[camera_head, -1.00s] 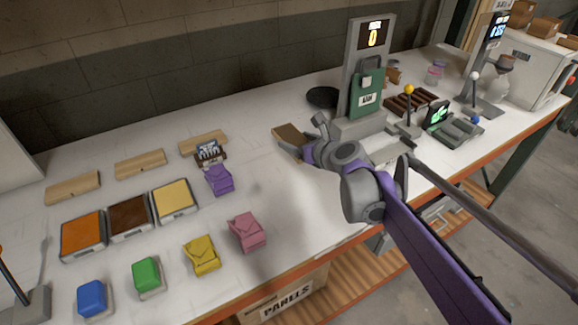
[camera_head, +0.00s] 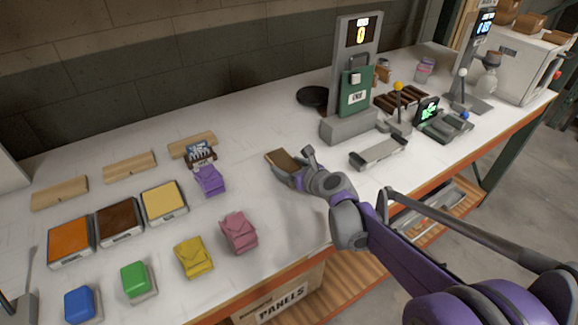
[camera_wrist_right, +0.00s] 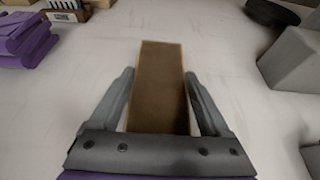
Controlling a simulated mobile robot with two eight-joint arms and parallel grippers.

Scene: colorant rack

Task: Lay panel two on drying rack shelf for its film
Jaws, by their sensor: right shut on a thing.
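My right gripper (camera_head: 296,174) is shut on a flat brown panel (camera_head: 281,160) and holds it over the white worktop. In the right wrist view the panel (camera_wrist_right: 157,85) sticks out lengthwise between the two fingers. I cannot tell how high above the worktop it is. A dark brown slatted rack (camera_head: 402,98) stands at the back right, behind the yellow-knobbed lever; I cannot tell whether it is the drying rack. A slatted brown shelf (camera_head: 350,268) also shows below the worktop. My left gripper is not in view.
Worktop around the gripper is clear.

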